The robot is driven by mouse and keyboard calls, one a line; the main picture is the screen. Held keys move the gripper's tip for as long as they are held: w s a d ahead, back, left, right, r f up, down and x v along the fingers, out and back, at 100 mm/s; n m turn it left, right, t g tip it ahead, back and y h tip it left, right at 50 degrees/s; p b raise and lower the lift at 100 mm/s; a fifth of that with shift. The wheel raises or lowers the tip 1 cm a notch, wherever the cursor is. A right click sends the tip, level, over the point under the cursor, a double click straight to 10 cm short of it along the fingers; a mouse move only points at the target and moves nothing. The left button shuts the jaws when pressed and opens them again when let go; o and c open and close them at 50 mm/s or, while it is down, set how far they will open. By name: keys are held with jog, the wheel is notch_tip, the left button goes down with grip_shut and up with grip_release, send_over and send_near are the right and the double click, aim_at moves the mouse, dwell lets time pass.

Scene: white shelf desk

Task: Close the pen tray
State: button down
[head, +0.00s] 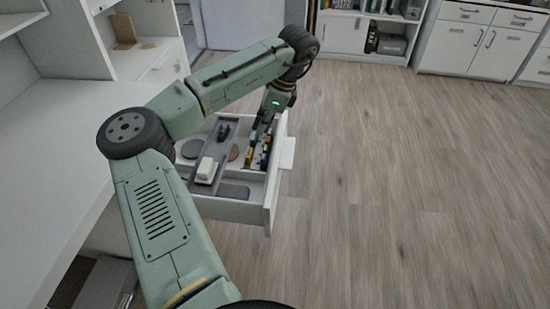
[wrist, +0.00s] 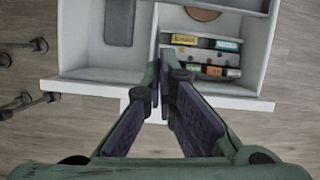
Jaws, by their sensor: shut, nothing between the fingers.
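The pen tray is a white drawer (head: 269,195) pulled out from the desk, with a pale handle piece (head: 288,152) on its front. In the wrist view its front edge (wrist: 85,90) runs across the middle. My gripper (head: 253,147) is shut and empty, pointing down at the drawer's front part. In the wrist view the fingers (wrist: 165,75) overlap the front edge and a divider; I cannot tell whether they touch. Inside are a grey narrow tray (head: 213,155), a white block (head: 206,170), a brown disc (wrist: 203,13) and several coloured small boxes (wrist: 205,55). My arm hides the drawer's far corner.
The white desk top (head: 60,130) is clear at left. Open wooden floor (head: 400,190) lies to the right of the drawer. White cabinets (head: 465,40) and a shelf with dark boxes (head: 390,42) stand at the back. Dark caster wheels (wrist: 40,72) show at the wrist view's left.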

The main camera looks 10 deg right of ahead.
jog(key=shift+m, duration=0.6)
jog(key=x, duration=0.6)
jog(key=p+x, duration=0.1)
jog(key=x, duration=0.2)
jog(key=shift+w+f, duration=0.3)
jog(key=a, duration=0.1)
jog(key=w+a+p, duration=0.1)
jog(key=a, duration=0.1)
jog(key=shift+w+a+f, duration=0.1)
jog(key=shift+a, duration=0.2)
jog(key=shift+a, duration=0.1)
jog(key=w+a+p, duration=0.2)
jog(key=w+a, duration=0.1)
jog(key=a, duration=0.8)
jog(key=w+a+p, duration=0.3)
jog(key=w+a, duration=0.1)
jog(key=a, duration=0.7)
jog(key=shift+w, duration=0.35)
